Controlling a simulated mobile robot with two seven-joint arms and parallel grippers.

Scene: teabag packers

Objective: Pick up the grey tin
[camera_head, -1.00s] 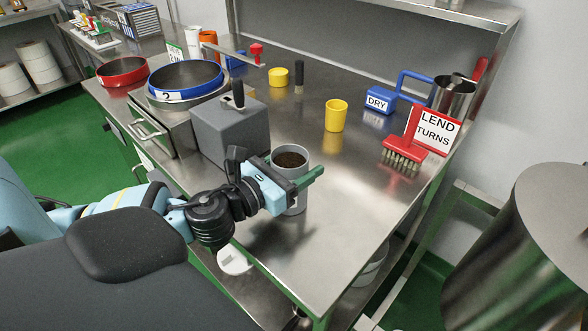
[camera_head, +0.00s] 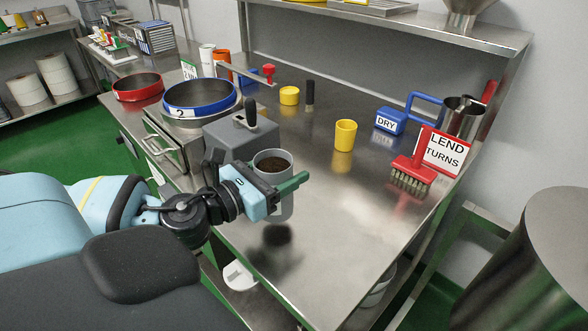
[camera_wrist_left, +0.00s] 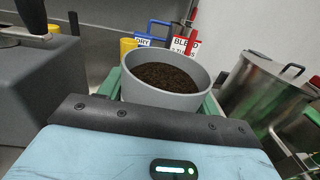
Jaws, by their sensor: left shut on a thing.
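The grey tin (camera_head: 283,207) is round and upright, filled with dark loose contents. It hangs a little above the steel bench, with a dark reflection on the bench below it. My left gripper (camera_head: 286,181) is shut on the tin, its green fingers on either side. In the left wrist view the tin (camera_wrist_left: 165,98) sits between the two green fingers, its rim and dark filling in sight and its base hidden. My right gripper is not in view.
A grey box with a black handle (camera_head: 228,142) stands close beside the tin. A yellow cup (camera_head: 345,135), a red brush (camera_head: 411,172) and a blue DRY block (camera_head: 390,121) stand farther back. The bench front (camera_head: 335,235) is clear.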

